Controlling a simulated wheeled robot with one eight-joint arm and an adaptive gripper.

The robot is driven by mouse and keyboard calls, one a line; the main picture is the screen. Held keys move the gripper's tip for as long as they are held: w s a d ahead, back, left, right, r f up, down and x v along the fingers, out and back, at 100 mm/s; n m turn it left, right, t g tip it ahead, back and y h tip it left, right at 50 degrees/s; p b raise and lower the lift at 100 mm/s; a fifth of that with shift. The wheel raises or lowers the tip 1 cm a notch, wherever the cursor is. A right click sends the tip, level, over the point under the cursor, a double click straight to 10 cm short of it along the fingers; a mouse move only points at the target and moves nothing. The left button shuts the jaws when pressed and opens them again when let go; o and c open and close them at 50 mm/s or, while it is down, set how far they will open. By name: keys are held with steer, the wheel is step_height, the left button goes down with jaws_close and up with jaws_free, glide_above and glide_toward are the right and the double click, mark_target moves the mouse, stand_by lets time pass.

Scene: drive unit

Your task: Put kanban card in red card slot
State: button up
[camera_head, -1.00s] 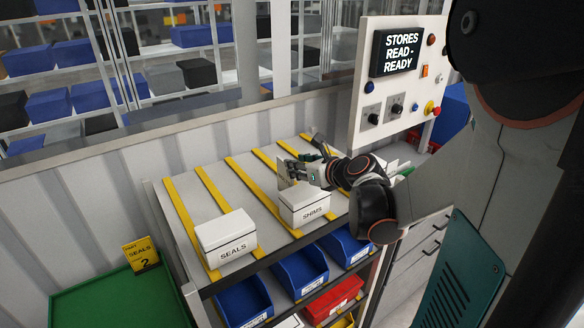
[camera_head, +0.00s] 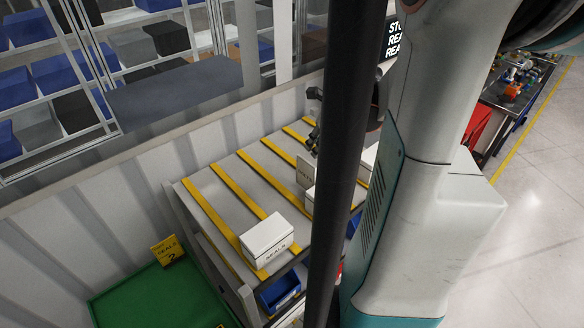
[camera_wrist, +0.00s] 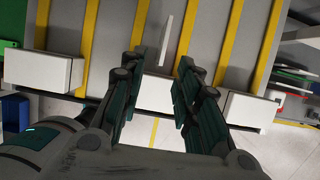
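A thin pale plate (camera_head: 305,171) stands upright by a white box (camera_head: 309,199) on the rack; the wrist view shows this plate (camera_wrist: 166,38) edge-on. My gripper (camera_wrist: 158,70) is open and empty, its fingers apart, with the plate beyond the tips and a white box (camera_wrist: 155,93) behind the gap. No red card slot is identifiable.
A white SEALS box (camera_head: 267,239) stands on the sloped rack (camera_head: 228,205) with yellow strips. Blue bins (camera_head: 280,290) sit below. The green tray (camera_head: 150,296) is at the left. A lettered display (camera_head: 393,38) is partly hidden by my arm.

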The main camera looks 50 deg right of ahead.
mark_target(308, 162)
steer(key=shift+d+b+x, duration=0.2)
steer(key=shift+b+x, duration=1.9)
steer(key=shift+x, duration=1.4)
steer(key=shift+d+b+x, duration=0.2)
steer(key=shift+b+x, duration=1.9)
steer(key=shift+x, duration=1.35)
steer(key=shift+w+a+r, duration=0.1)
steer(key=shift+w+r, duration=0.05)
steer(key=shift+r, duration=0.05)
jaws_close()
